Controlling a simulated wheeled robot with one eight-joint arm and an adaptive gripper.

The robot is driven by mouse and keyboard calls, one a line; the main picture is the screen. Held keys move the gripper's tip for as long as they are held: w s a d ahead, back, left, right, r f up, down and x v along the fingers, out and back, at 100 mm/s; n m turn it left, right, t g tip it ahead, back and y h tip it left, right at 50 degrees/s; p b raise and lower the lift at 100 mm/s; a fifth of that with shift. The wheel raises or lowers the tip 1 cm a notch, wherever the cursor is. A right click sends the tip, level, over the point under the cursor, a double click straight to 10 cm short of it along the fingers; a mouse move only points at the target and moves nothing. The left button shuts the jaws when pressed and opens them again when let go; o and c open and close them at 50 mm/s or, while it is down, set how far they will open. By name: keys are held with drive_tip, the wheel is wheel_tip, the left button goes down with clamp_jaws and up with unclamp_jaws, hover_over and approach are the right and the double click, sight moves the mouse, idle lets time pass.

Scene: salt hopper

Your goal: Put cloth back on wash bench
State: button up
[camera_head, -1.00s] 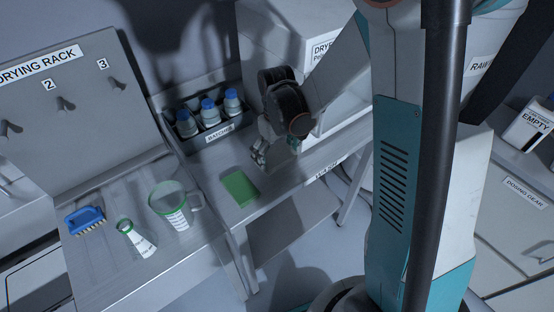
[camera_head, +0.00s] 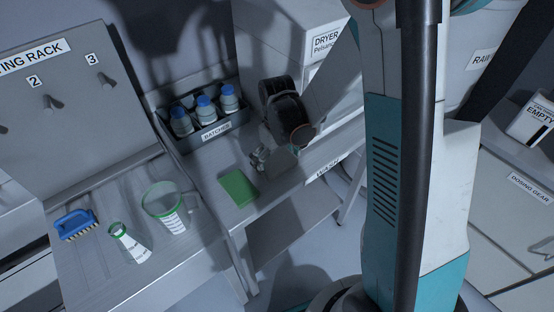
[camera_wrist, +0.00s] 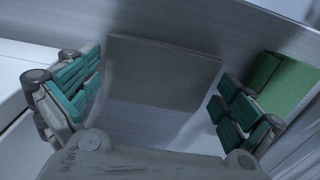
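A flat green piece (camera_head: 238,188), which looks like the cloth, lies on the grey bench with the bottle rack. It also shows at the right edge of the wrist view (camera_wrist: 285,85), outside my fingers. My gripper (camera_head: 270,159) is over the same bench, to the right of the green piece and apart from it. In the wrist view my gripper (camera_wrist: 155,95) has its fingers wide apart with nothing between them. Beyond them lies a flat grey rectangle (camera_wrist: 160,72) on the bench top. The bench's front label is too small to read surely.
A rack of blue-capped bottles (camera_head: 205,115) stands at the back of the bench. The dryer (camera_head: 270,40) rises close behind my gripper. On the left bench, under the drying rack (camera_head: 70,100), are a blue brush (camera_head: 76,224), a small flask (camera_head: 130,243) and a beaker (camera_head: 165,208).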

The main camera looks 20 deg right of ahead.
sight(277, 162)
wheel_tip(277, 162, up, 12)
drive_tip(key=p, duration=0.4)
drive_tip(key=s+r+m+t, duration=0.3)
drive_tip(key=s+r+t, duration=0.4)
drive_tip(key=s+r, duration=0.6)
drive_tip(key=shift+s+r+m, duration=0.3)
drive_tip(key=shift+s, duration=0.65)
wheel_tip(277, 162, down, 4)
drive_tip(key=b, duration=0.4)
drive_tip(key=shift+f, duration=0.1)
